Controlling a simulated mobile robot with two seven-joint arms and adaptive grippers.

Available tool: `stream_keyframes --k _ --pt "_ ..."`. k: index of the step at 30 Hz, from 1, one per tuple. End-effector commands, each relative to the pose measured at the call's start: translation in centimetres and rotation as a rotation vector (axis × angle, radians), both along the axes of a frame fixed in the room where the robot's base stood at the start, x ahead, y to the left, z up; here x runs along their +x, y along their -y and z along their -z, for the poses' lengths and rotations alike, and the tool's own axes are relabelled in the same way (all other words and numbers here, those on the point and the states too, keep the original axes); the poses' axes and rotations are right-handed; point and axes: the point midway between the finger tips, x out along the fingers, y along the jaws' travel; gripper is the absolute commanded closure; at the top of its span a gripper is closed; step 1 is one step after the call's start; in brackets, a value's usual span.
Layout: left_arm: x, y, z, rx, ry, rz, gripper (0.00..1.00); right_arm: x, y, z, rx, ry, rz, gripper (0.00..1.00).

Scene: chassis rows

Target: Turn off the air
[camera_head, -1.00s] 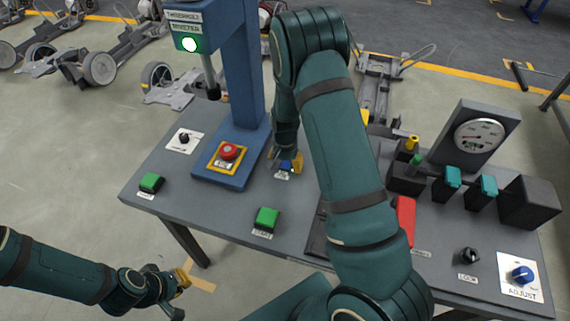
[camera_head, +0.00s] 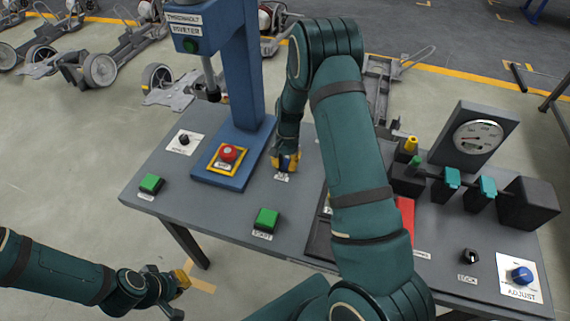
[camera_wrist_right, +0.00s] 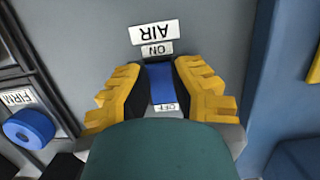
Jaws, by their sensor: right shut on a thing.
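The blue AIR switch handle (camera_wrist_right: 160,82) sits between the yellow fingers of my right gripper (camera_wrist_right: 161,88) in the right wrist view. An upside-down AIR plate (camera_wrist_right: 155,33) and ON label (camera_wrist_right: 157,48) show above the handle, and an OFF label (camera_wrist_right: 166,107) shows below it. My right gripper (camera_head: 285,162) is shut on the handle, low over the bench beside the blue press; in the head view it mostly hides the switch. The indicator lamp (camera_head: 191,46) on the riveter head is dark. My left gripper (camera_head: 180,294) is open and empty, off the bench's front left.
The grey bench (camera_head: 215,215) carries a red button (camera_head: 228,153), green buttons (camera_head: 267,219), a gauge (camera_head: 478,137), a blue ADJUST knob (camera_head: 522,275) and a LOCK knob (camera_head: 470,256). The blue press column (camera_head: 238,70) stands close to my right gripper. A FIRM knob (camera_wrist_right: 28,128) shows in the wrist view.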

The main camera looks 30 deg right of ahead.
Motion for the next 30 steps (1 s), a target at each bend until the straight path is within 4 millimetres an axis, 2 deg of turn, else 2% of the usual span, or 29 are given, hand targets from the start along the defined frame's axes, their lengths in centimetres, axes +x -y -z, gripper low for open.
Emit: stream_keyframes --k 13,14,16,26,30 --pt "0.0 0.0 0.0 0.000 0.001 0.000 1.00 -0.4 -0.2 0.3 0.038 -0.039 -0.001 1.00" --pt "0.0 0.0 0.0 0.000 0.000 0.000 1.00 -0.4 -0.2 0.3 0.038 -0.039 -0.001 0.66" --pt "0.0 0.0 0.0 0.000 0.000 0.000 1.00 -0.3 -0.2 0.3 0.037 -0.038 -0.001 0.41" --pt "0.0 0.0 0.0 0.000 0.001 0.000 1.00 -0.1 0.0 0.0 0.034 -0.031 0.000 0.40" --pt "0.0 0.0 0.0 0.000 0.001 0.000 1.00 0.1 0.2 -1.1 0.034 -0.028 -0.001 0.40"
